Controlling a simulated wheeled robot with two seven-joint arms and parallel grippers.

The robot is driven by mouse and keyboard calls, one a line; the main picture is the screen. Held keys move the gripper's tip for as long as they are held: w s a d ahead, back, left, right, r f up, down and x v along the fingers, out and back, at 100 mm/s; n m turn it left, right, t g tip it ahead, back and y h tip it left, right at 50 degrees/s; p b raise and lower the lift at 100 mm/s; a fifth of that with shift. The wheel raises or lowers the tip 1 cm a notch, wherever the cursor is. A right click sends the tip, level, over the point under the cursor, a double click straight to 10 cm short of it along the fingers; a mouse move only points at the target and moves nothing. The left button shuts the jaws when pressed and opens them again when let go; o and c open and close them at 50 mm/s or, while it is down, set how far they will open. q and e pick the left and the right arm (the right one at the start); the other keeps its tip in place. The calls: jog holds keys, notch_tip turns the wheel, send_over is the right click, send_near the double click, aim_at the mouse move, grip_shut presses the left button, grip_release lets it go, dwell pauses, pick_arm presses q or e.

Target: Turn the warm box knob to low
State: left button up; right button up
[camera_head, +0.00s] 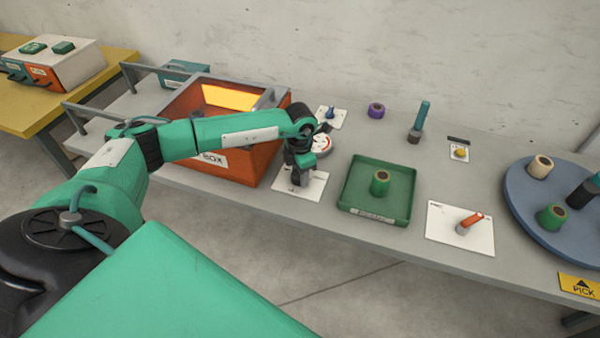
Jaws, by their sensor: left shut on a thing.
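The warm box (258,168) is an orange open-topped box with a grey rim, a label reading BOX and a glowing yellow inside, left of centre on the grey bench. A white plate (314,187) lies at its front right corner. My left gripper (297,181) points down over this plate and is shut on the knob there. The gripper hides the knob, so its pointer and setting cannot be read. My right gripper is not in view.
A white and red round dial (322,144) stands just behind my left gripper. A green tray (352,196) holding a green spool (380,182) is to the right. Beyond are an orange lever on a white plate (440,229) and a blue turntable (520,199).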

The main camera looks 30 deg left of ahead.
pick_arm(q)
jog(key=shift+r, duration=0.1)
jog(key=o, duration=1)
jog(key=shift+r, duration=0.3)
notch_tip(320, 180, up, 13)
jog(key=shift+r+b, duration=0.1)
jog(key=shift+b, duration=0.6)
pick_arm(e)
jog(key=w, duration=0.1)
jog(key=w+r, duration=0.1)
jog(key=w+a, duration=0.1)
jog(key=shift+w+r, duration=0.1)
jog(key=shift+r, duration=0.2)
